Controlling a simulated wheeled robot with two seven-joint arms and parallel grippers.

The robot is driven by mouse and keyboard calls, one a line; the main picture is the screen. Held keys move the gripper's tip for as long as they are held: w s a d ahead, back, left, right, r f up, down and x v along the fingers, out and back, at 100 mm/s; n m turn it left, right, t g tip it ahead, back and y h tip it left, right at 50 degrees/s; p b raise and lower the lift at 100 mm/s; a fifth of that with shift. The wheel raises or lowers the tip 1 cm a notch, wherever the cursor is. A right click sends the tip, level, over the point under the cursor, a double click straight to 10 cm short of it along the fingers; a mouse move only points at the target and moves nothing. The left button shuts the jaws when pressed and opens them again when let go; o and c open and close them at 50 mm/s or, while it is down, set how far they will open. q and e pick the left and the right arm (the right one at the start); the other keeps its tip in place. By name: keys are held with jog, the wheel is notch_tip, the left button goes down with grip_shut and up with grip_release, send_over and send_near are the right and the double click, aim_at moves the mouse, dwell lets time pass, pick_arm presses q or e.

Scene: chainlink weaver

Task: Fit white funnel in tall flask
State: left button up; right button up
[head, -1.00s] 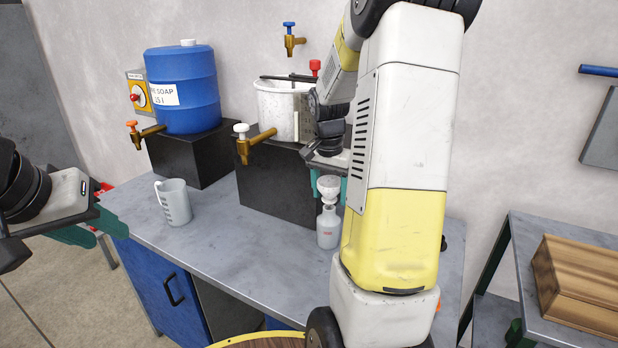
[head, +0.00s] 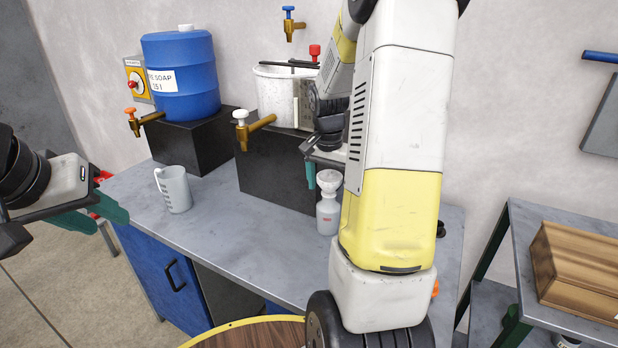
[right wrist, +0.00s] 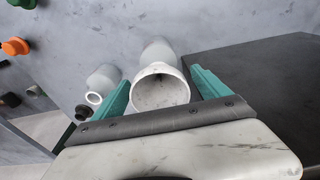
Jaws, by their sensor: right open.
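The white funnel (head: 328,180) sits upright on top of the tall flask (head: 328,217), its stem end at the flask's neck. The flask stands on the bench near its right end. My right gripper (right wrist: 162,82) is open, with one teal finger on each side of the funnel's wide mouth (right wrist: 161,92) and gaps between. The flask's pale body (right wrist: 158,52) shows behind the funnel in the right wrist view. In the head view one right finger shows left of the funnel; the other is hidden. My left gripper (head: 94,214) is open and empty, left of the bench.
A grey measuring jug (head: 174,190) stands on the bench to the left. A blue soap barrel (head: 180,80) and a white tub (head: 278,95) sit on black blocks with taps behind. Another white bottle (right wrist: 103,82) shows in the right wrist view. The bench front is clear.

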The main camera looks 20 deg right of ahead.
jog(key=shift+r, duration=0.1)
jog(key=r, duration=0.7)
jog(key=shift+s+a+r, duration=0.3)
jog(key=shift+a, duration=0.05)
jog(key=s+a+r+n+t+y, duration=0.1)
jog(key=s+a+r+n, duration=0.3)
jog(key=s+a, duration=0.4)
jog(key=s+a+r+n+t+y, duration=0.2)
jog(key=s+a+r+n+t, duration=0.2)
jog(key=s+a+n, duration=0.2)
jog(key=s+a, duration=0.2)
jog(key=s, duration=0.1)
jog(key=shift+s+a+r, duration=0.2)
jog(key=shift+s, duration=0.05)
